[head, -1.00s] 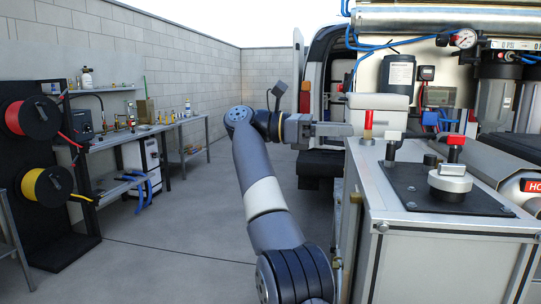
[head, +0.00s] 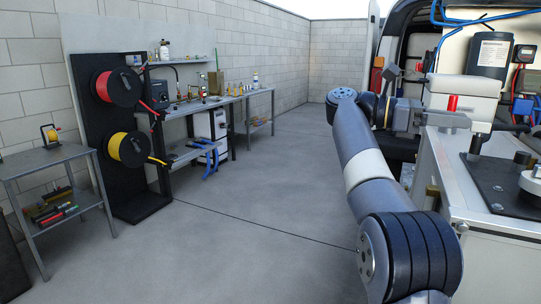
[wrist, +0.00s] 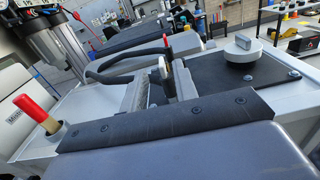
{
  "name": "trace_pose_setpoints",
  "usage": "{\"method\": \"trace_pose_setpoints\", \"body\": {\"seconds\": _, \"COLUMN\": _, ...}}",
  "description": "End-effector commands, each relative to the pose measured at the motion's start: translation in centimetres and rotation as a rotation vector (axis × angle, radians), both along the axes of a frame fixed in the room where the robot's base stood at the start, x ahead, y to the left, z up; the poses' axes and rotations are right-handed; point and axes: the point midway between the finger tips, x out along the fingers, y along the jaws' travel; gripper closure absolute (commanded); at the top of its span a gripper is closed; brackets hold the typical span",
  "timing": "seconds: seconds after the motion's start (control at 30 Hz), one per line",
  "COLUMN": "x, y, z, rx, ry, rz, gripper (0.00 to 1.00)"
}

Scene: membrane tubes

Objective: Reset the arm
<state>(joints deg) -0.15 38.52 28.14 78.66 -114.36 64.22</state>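My arm reaches up from the lower right in the head view, bent at its elbow. My gripper (head: 418,120) is at its end, pointing right, beside a red-topped fitting (head: 452,103) at the edge of the metal-framed cabinet (head: 447,190). In the wrist view the fingers are seen end on above the cabinet top, and I cannot tell their gap or see anything held. A red-handled part (wrist: 37,115) shows at the left of the wrist view, and a grey round knob (wrist: 246,55) stands on the black plate.
An open van (head: 412,45) stands behind the cabinet. At left are a small cart (head: 50,160), a black rack with red (head: 117,87) and yellow (head: 130,150) hose reels, and a workbench (head: 205,103). The concrete floor (head: 250,225) between is clear.

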Motion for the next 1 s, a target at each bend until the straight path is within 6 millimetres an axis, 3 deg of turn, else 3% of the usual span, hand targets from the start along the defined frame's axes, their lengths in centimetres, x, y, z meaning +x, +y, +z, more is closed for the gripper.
{"method": "trace_pose_setpoints", "body": {"seconds": 0.03, "x": 0.0, "y": -0.2, "z": 0.7, "rx": -0.001, "ry": 0.003, "rz": 0.000, "gripper": 0.72}}
{"method": "trace_pose_setpoints", "body": {"seconds": 0.23, "x": 0.0, "y": -0.8, "z": 0.8, "rx": -0.003, "ry": 0.004, "rz": 0.003, "gripper": 0.72}}
{"method": "trace_pose_setpoints", "body": {"seconds": 1.0, "x": -0.3, "y": -1.5, "z": 0.2, "rx": -0.002, "ry": 0.001, "rz": 0.004, "gripper": 0.72}}
